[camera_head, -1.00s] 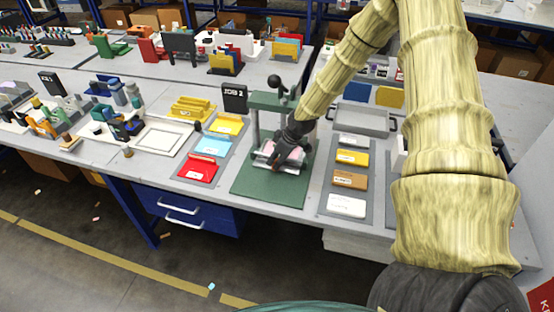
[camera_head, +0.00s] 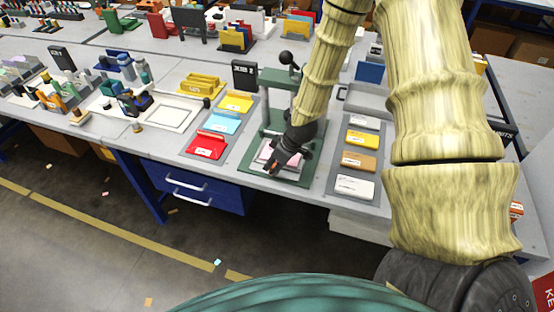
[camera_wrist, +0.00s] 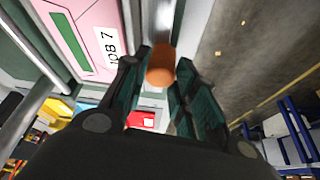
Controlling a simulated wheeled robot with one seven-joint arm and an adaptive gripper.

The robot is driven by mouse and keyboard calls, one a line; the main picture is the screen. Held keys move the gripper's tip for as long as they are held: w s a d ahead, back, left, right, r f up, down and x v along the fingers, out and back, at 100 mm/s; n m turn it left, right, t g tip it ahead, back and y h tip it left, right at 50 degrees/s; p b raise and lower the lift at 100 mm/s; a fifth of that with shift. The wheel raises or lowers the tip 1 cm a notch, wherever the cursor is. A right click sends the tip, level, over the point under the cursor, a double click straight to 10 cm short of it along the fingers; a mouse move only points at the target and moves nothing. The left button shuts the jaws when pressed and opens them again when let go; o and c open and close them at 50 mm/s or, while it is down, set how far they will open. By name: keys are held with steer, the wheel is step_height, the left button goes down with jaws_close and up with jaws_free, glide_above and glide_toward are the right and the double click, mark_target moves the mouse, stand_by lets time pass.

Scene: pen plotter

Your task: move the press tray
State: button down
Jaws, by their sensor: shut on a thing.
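The press tray (camera_head: 260,153) is a light, shallow tray low in the green press (camera_head: 278,78), over its green base (camera_head: 298,179). A pink card (camera_wrist: 82,28) marked "JOB 7" lies in it. An orange knob (camera_wrist: 160,68) sits at the tray's front edge. My gripper (camera_head: 272,166) is at the front of the tray, tilted down. In the wrist view its two dark fingers (camera_wrist: 165,58) are shut on the knob, one on each side. My gripper and forearm hide part of the tray and press in the head view.
Left of the press are red (camera_head: 206,146), blue and yellow cards on a grey board. To the right is another board with white, brown and yellow cards (camera_head: 362,140). A dark job sign (camera_head: 244,74) stands behind left. The table's front edge is close, with open floor beyond.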

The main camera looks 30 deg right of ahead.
steer(key=shift+s+a+f, duration=0.1)
steer(key=shift+s+a, duration=0.05)
steer(key=c, duration=1.4)
jaws_free()
steer(key=shift+r, duration=0.5)
steer(key=shift+v, duration=5.6)
steer(key=shift+s, duration=0.1)
